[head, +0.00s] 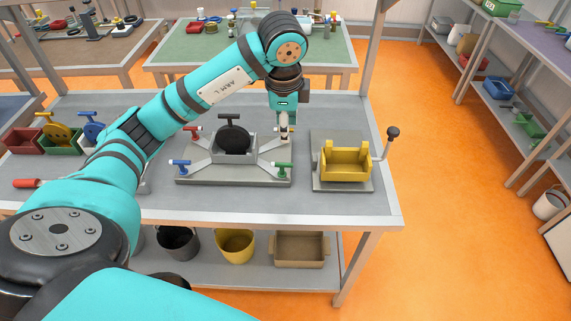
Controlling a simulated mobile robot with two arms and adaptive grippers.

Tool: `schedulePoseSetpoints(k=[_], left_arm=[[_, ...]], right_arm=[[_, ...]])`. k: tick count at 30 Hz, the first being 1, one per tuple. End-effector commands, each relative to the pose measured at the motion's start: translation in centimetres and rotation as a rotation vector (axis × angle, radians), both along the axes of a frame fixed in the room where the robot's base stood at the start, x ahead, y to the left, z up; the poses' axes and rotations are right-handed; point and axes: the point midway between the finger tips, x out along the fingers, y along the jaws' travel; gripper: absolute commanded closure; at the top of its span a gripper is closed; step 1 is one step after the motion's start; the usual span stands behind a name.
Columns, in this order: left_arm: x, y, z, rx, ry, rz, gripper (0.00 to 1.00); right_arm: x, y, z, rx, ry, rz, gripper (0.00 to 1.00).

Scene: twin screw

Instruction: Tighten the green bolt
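The green bolt (283,168), with a T-shaped handle, stands at the front right corner of a grey fixture plate (235,180) on the workbench. A blue bolt (181,165) is at the front left corner and a red bolt (193,131) at the back left. A grey block with a black round part (234,138) sits in the fixture's middle. My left gripper (284,137) points down over the back right corner, behind the green bolt and apart from it. Its fingers are too small to tell open from shut, and they hide that corner. My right gripper is out of view.
A yellow box (346,163) sits on a grey base with a black-knobbed crank (392,133), right of the fixture. Red and green bins (62,140) with a yellow wheel stand at the left. Buckets (235,245) are on the lower shelf. Bench room is clear in front of the fixture.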

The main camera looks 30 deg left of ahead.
Motion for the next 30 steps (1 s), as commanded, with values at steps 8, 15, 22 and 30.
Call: schedulePoseSetpoints(k=[8,15,22,30], left_arm=[[0.4,0.6,-3.3,0.010,0.010,0.016,0.64],[1.2,1.1,-8.2,0.011,0.010,0.016,0.64],[2.1,1.5,-13.0,0.008,0.008,0.014,0.64],[2.8,1.8,-16.4,0.008,0.003,0.013,0.64]], right_arm=[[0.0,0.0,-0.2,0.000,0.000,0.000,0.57],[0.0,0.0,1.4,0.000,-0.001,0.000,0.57],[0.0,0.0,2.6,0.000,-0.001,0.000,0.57],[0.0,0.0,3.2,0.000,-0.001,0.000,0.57]])
